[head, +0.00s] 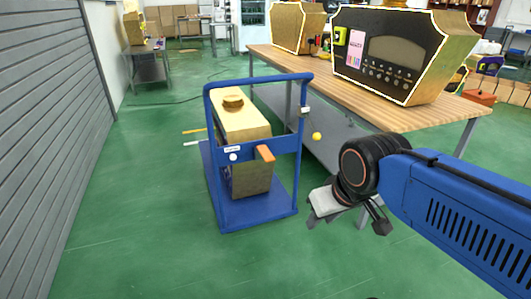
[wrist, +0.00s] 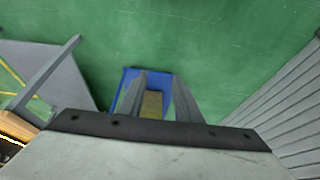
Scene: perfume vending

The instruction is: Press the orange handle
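The orange handle (head: 265,153) sticks out from the front of a blue wheeled cart (head: 258,215) near the middle of the head view. A gold and dark perfume machine (head: 248,180) stands upright on this cart. My gripper (head: 347,224) is to the right of the cart and apart from the handle, pointing downward. In the wrist view its two fingers (wrist: 159,76) stand apart with nothing held. Part of the blue cart (wrist: 130,76) shows beyond and between them; the handle cannot be made out there.
A wooden table (head: 345,92) with two gold machines stands behind, to the right. A grey shutter wall (head: 40,140) lines the left. Green floor (head: 140,220) is clear in front and left.

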